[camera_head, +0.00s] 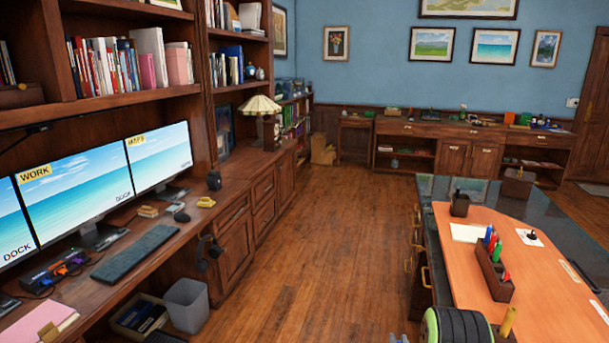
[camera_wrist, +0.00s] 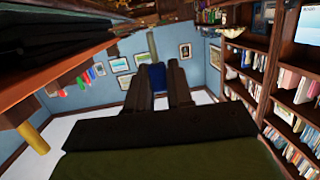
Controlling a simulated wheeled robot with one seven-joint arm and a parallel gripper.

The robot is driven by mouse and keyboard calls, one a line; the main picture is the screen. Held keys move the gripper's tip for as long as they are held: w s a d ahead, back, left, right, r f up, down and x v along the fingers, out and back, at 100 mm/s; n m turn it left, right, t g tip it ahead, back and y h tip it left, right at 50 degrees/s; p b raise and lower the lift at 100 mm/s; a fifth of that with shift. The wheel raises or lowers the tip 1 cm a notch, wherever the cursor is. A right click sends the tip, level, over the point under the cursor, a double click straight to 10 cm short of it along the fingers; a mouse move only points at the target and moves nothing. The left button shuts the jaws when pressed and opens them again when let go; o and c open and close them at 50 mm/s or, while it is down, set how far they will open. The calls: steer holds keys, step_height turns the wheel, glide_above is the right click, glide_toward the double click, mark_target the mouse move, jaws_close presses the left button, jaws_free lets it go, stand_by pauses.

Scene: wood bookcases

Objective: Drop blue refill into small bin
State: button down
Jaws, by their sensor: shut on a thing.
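In the wrist view, my gripper (camera_wrist: 160,80) shows as two dark fingers closed on a small blue piece, the blue refill (camera_wrist: 152,77). Most of the refill is hidden between and behind the fingers. The small bin (camera_head: 186,305) is a grey, open-topped bin on the floor at the lower left of the head view, against the front of the computer desk. The bin does not show clearly in the wrist view. The gripper and refill cannot be made out in the head view, so their distance from the bin cannot be told.
The computer desk (camera_head: 75,295) runs along the left. A box of folders (camera_head: 140,315) stands beside the bin. An orange-topped desk (camera_head: 530,265) with a pen holder (camera_head: 493,275) is at the right. Open wood floor (camera_head: 325,250) lies between the desks.

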steer(key=s+a+f+n+y+p, duration=0.1)
steer(key=s+a+f+n+y, duration=0.1)
steer(key=s+a, duration=0.4)
steer(key=a, duration=0.3)
steer(key=shift+f+y, duration=0.4)
steer(key=shift+s, duration=0.15)
